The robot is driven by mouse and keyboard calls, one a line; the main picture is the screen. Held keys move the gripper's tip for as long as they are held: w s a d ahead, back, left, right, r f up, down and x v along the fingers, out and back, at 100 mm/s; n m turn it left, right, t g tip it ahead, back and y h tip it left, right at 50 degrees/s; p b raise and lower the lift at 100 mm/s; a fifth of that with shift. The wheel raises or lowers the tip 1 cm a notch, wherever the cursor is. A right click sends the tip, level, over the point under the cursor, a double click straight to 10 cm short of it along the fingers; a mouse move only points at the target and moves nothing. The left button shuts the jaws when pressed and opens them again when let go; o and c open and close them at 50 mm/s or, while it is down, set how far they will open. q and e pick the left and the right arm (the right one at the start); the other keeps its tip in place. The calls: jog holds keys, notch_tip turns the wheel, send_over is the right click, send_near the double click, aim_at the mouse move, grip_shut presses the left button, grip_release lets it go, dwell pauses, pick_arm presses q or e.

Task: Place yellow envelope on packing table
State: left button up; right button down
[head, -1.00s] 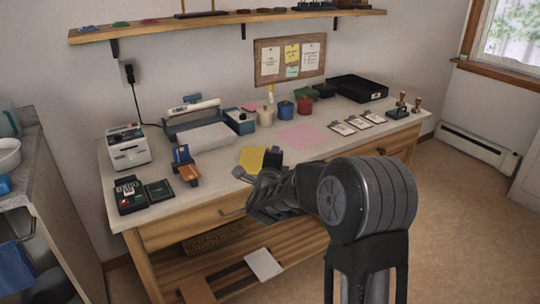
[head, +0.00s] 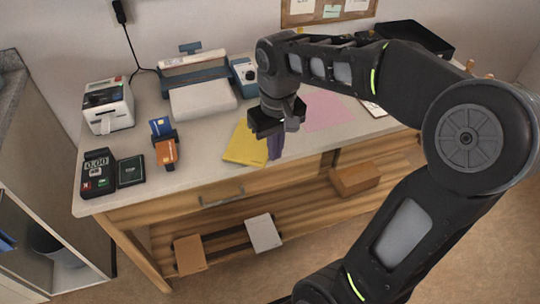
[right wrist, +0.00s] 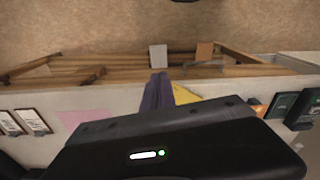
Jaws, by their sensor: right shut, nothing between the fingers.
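The yellow envelope (head: 243,148) lies flat on the packing table (head: 205,178), near its front edge. In the right wrist view, a part of the envelope (right wrist: 184,95) shows beside the fingers; the gripper body hides the rest. My right gripper (head: 275,148) points down just right of the envelope, near the table's front edge. Its fingers (right wrist: 158,92) are shut with nothing between them. I cannot tell their exact height above the table. My left gripper is not in view.
A pink sheet (head: 325,110) lies right of the gripper. A card stand (head: 165,150), a payment terminal (head: 97,172) and a label printer (head: 107,106) stand to the left. A blue-and-white machine (head: 200,88) stands behind. The shelf below holds boxes (head: 354,179).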

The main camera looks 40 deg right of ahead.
jog(key=shift+s+a+n, duration=0.2)
jog(key=shift+s+n, duration=0.1)
jog(key=shift+s, duration=0.3)
jog(key=shift+f, duration=0.1)
jog(key=w+f, duration=0.4)
jog(key=f, duration=0.5)
jog(key=shift+d+f, duration=0.2)
jog(key=shift+f, duration=0.2)
